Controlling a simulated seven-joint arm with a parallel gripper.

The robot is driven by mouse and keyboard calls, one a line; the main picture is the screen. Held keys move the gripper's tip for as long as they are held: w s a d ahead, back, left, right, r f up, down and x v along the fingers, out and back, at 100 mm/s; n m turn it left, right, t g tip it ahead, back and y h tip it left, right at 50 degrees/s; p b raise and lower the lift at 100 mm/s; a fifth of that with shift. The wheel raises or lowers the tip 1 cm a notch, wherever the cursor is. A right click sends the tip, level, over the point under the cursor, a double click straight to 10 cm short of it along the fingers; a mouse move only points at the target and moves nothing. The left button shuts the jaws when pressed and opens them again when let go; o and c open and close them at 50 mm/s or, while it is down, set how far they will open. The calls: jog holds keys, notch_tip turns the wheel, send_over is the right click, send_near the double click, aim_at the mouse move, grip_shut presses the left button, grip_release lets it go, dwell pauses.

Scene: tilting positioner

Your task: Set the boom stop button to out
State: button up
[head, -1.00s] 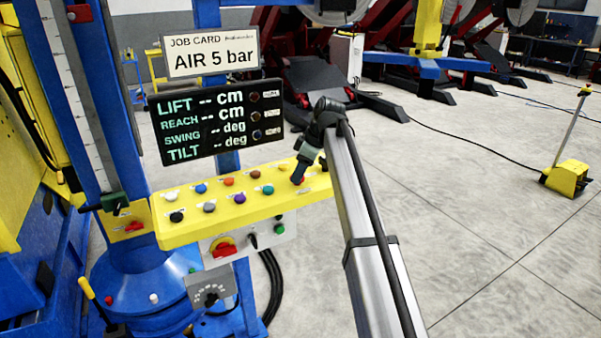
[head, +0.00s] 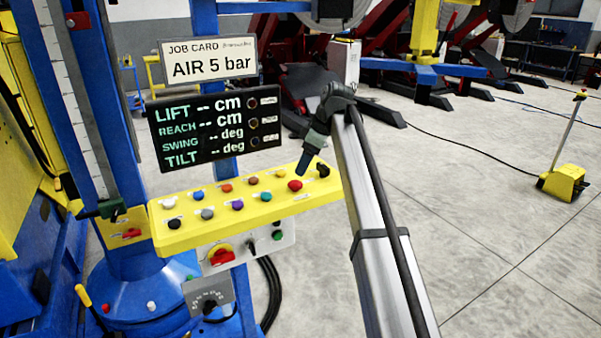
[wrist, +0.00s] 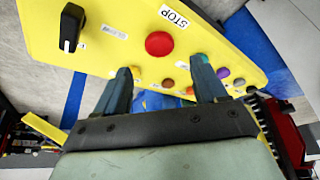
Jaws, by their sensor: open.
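The red stop button (head: 295,185) is at the right part of the yellow control panel (head: 170,240). In the wrist view the red button (wrist: 159,43) shows as a round cap beside a label reading STOP (wrist: 174,17). Whether it is in or out I cannot tell. My gripper (head: 302,168) is just above the button in the head view. In the wrist view my gripper (wrist: 165,80) is open and empty, its two fingers spread, with the red button ahead of the gap and apart from both fingertips.
A black selector knob (wrist: 70,27) stands beside the red button. Several coloured small buttons (head: 238,204) line the panel. The display (head: 215,122) and job card (head: 208,60) stand behind it. A red-and-yellow rotary switch (head: 221,254) is below. Open floor lies to the right.

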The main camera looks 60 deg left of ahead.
jog(key=v, duration=0.8)
dwell(0.4)
